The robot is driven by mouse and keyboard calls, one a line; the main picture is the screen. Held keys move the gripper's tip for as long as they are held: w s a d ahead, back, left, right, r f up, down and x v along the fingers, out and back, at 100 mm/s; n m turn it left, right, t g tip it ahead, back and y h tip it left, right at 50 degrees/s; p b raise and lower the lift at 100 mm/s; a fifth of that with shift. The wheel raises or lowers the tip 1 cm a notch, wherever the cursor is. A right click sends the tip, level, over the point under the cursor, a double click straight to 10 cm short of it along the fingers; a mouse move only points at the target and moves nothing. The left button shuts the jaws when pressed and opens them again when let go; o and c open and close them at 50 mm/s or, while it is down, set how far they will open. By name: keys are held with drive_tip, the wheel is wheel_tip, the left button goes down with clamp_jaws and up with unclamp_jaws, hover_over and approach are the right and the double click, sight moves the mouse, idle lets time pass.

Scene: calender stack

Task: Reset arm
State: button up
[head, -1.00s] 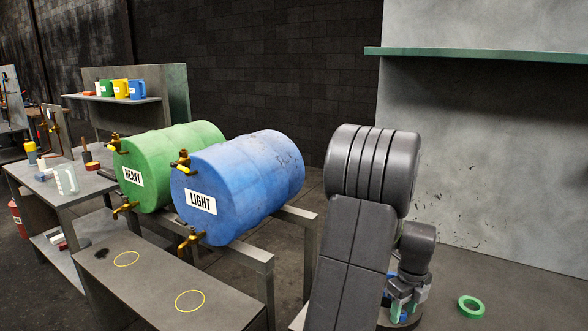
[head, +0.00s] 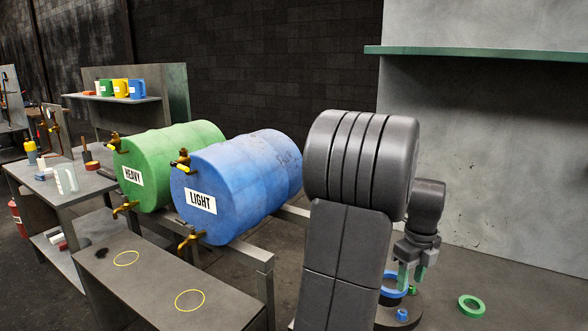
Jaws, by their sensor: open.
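My arm stands in the right half of the head view, its big dark links in front. My gripper (head: 412,274) points down at the lower right, with green-tipped fingers that are apart and hold nothing I can see. Below it and slightly left, a blue ring (head: 396,291) sits on or over a dark round base (head: 402,315). Part of the ring is hidden behind my arm. A small blue piece (head: 402,315) shows on that base.
A green ring (head: 471,306) lies to the right. A green HEAVY barrel (head: 172,160) and a blue LIGHT barrel (head: 237,187) rest on a rack at left. A bench (head: 155,282) with two yellow circles stands below them. A green-edged shelf (head: 480,55) juts from the right wall.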

sight(403, 312)
wheel_tip(403, 312, down, 11)
drive_tip(key=shift+r, duration=0.2)
drive_tip(key=shift+r+n, duration=0.15)
drive_tip(key=shift+n, duration=0.95)
drive_tip(key=n+p, duration=0.1)
drive_tip(key=n, duration=0.5)
drive_tip(key=shift+r, duration=0.2)
